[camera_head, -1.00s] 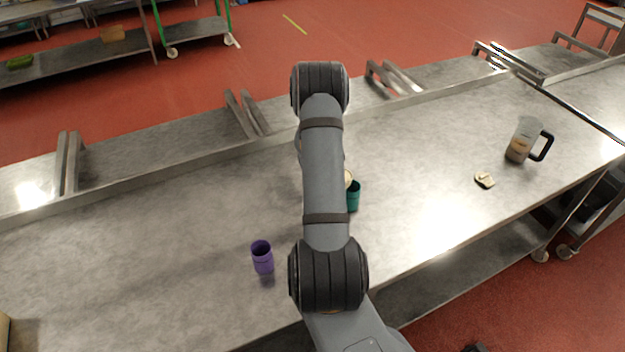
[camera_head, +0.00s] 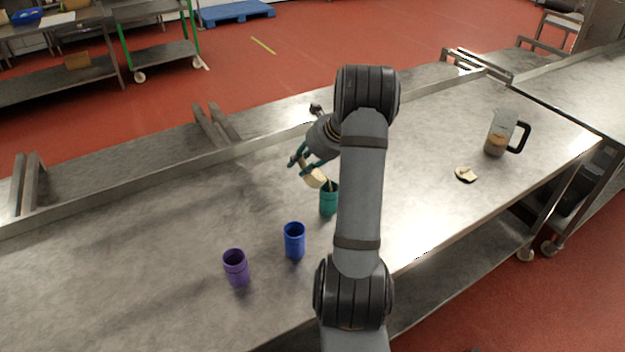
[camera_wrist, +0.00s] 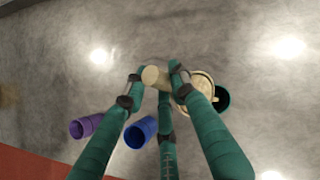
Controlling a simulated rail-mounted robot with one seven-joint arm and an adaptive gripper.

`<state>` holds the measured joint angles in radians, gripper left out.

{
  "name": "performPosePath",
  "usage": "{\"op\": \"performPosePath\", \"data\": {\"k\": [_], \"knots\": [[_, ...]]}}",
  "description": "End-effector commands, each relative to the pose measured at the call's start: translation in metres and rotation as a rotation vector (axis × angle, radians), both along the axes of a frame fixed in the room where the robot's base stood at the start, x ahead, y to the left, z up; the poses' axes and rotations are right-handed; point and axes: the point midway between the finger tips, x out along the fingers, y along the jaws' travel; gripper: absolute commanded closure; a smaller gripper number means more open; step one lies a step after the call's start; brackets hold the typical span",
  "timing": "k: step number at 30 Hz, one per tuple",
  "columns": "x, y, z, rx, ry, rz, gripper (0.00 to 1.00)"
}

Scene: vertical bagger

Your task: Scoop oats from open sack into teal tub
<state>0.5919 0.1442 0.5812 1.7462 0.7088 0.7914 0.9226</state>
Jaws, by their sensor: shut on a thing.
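The teal tub (camera_head: 328,201) stands upright on the steel table, partly behind my arm in the head view. In the wrist view its dark rim (camera_wrist: 223,99) shows beyond the scoop. My gripper (camera_head: 299,163) has teal fingers and is shut on a beige scoop (camera_head: 314,178). The scoop is tilted toward the teal tub, with its lower end at the mouth. In the wrist view the scoop's handle (camera_wrist: 155,77) sits between the fingers, and its round bowl overlaps the tub. I cannot tell whether oats are in the bowl or tub. The open sack is not in view.
A blue tub (camera_head: 294,241) and a purple tub (camera_head: 236,268) stand left of the teal one. A clear jug (camera_head: 502,134) with a black handle and a small beige piece (camera_head: 466,174) are on the right. The table's left part is clear.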

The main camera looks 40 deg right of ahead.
Motion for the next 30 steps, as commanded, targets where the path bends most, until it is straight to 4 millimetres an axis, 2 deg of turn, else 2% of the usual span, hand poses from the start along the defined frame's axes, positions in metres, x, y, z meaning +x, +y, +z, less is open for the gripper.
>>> {"op": "performPosePath", "data": {"k": [24,30], "knots": [[-0.004,-0.009,0.006,0.11,-0.042,-0.002,1.0],[-0.006,-0.016,0.008,0.184,-0.072,-0.002,1.0]]}}
